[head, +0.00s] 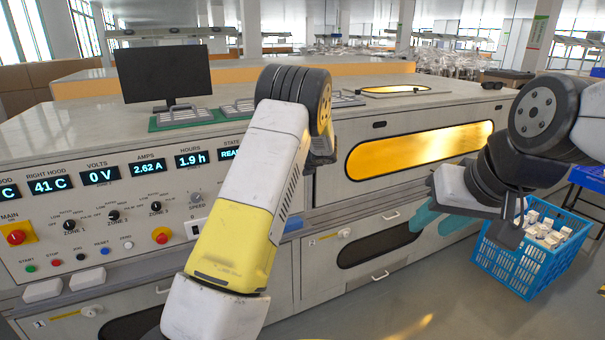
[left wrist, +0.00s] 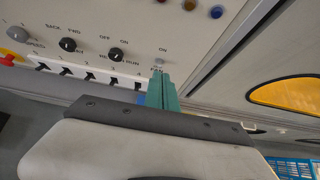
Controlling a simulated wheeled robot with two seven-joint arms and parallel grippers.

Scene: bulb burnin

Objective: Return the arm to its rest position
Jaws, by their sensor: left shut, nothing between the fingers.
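My left arm rises across the middle of the head view and bends at a dark joint; its gripper is hidden there behind the arm. In the left wrist view my left gripper (left wrist: 161,90) has its teal fingers together, empty, pointing at the control panel (left wrist: 110,25). Its tips are close to a small switch marked ON; I cannot tell whether they touch it. My right gripper (head: 430,212), with teal fingers, hangs at the right in the head view before the cabinet's lower front. Its finger gap is not clear.
The long cabinet (head: 30,110) carries a monitor (head: 163,75) and a green tray (head: 155,126). Its front has lit readouts, knobs, red stop buttons and a glowing window (head: 420,150). A blue crate (head: 515,268) of small white boxes stands at right. Floor in front is clear.

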